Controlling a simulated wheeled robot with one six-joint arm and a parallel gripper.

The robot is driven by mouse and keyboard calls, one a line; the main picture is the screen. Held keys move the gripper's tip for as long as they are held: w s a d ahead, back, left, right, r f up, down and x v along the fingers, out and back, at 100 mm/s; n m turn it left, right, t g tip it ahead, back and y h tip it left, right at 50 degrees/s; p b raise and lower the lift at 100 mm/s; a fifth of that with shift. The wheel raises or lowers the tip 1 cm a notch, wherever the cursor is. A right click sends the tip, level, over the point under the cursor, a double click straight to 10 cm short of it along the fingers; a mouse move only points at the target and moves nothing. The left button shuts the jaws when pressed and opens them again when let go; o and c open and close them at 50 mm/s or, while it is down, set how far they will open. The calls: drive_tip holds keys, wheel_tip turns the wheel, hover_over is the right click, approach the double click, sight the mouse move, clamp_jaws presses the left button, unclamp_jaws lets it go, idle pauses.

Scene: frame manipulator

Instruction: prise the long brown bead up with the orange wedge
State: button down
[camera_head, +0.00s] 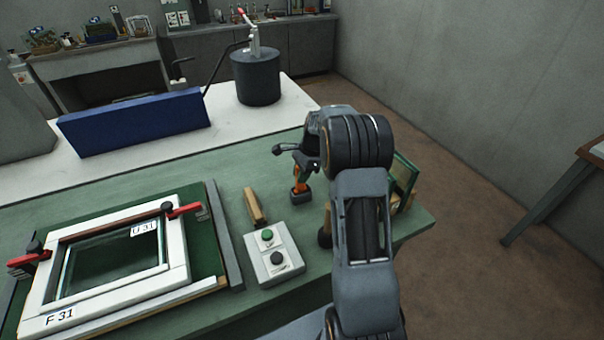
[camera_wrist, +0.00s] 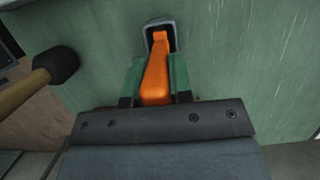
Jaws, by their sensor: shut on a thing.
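The orange wedge (camera_head: 300,180) stands in a small dark holder (camera_head: 299,196) on the green bench, right of the control box. My gripper (camera_head: 301,163) is shut on the wedge. In the wrist view the wedge (camera_wrist: 157,72) lies between the two green finger pads of my gripper (camera_wrist: 157,82), and its far end is in the grey holder (camera_wrist: 160,26). The long brown bead (camera_head: 112,222) lies along the upper side of the white frame (camera_head: 180,262) at the left. Part of the wedge is hidden by my gripper.
Red clamps (camera_head: 184,210) grip the frame's sides. A mallet (camera_wrist: 55,70) lies left of my gripper in the wrist view. A small green-framed pane (camera_head: 404,176) stands at the right edge.

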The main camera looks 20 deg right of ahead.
drive_tip(key=shift+r+p, duration=0.4)
drive_tip(key=shift+p, duration=0.15)
drive_tip(key=shift+r+p, duration=2)
drive_tip(key=shift+r, duration=0.7)
